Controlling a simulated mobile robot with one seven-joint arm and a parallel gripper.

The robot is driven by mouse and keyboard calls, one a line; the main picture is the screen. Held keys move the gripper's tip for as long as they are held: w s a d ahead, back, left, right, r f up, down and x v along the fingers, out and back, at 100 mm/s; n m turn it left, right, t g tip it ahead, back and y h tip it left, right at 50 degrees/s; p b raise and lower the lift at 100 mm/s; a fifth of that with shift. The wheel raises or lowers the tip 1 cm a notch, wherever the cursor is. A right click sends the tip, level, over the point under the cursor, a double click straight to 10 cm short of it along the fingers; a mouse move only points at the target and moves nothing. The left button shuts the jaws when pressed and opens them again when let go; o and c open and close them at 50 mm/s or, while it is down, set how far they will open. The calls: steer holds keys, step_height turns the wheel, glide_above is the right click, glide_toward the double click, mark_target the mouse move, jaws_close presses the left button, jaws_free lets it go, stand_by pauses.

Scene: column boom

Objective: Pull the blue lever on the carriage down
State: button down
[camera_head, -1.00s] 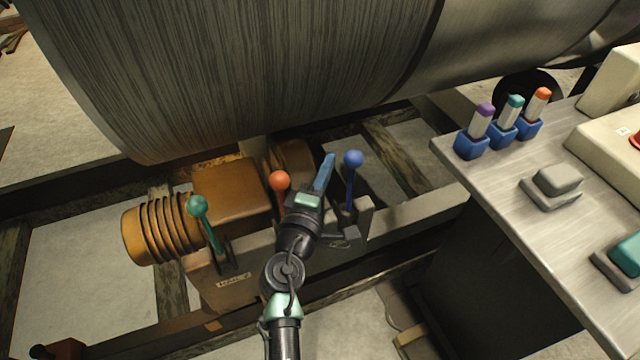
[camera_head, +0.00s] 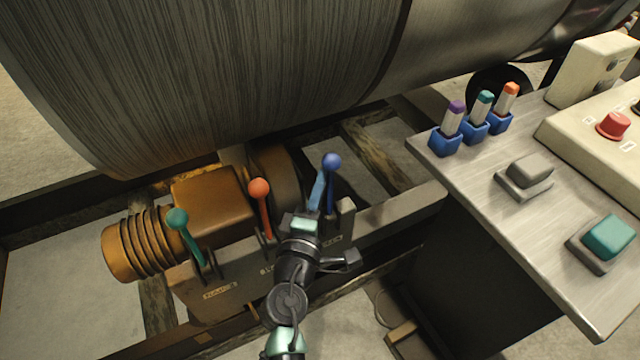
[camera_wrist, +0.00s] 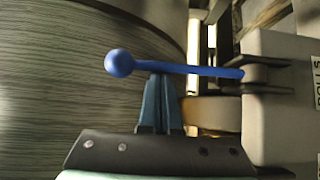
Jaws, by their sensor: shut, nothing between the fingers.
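The blue lever (camera_head: 331,180) with its round knob stands up at the right end of the carriage (camera_head: 240,270). In the wrist view the blue lever (camera_wrist: 190,69) lies across the picture, with its knob at the left and its pivot at the right. My gripper (camera_head: 318,190) has its blue fingers together, just left of the lever's shaft. In the wrist view the fingertips (camera_wrist: 158,80) come right up to the shaft near the knob. They look in contact with it or very close; I cannot tell which. The fingers hold nothing.
A red lever (camera_head: 262,205) and a green lever (camera_head: 187,235) stand on the carriage to the left. A big grey drum (camera_head: 220,70) hangs behind and above. A grey console (camera_head: 480,200) with buttons and several coloured-topped pegs stands at the right.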

steer(key=shift+s+d+f+m+t+b, duration=0.25)
steer(key=shift+s+m+t+b, duration=0.1)
steer(key=shift+b, duration=1.1)
steer(key=s+d+f+m+t+b, duration=0.1)
steer(key=b, duration=0.6)
steer(key=shift+s+h, duration=0.15)
steer(key=shift+h, duration=0.15)
steer(key=s+d+f+m+t+h+b, duration=0.3)
steer(key=s+m+b, duration=0.1)
steer(key=b, duration=1.6)
steer(key=shift+s+m, duration=0.35)
steer(key=shift+s, duration=0.4)
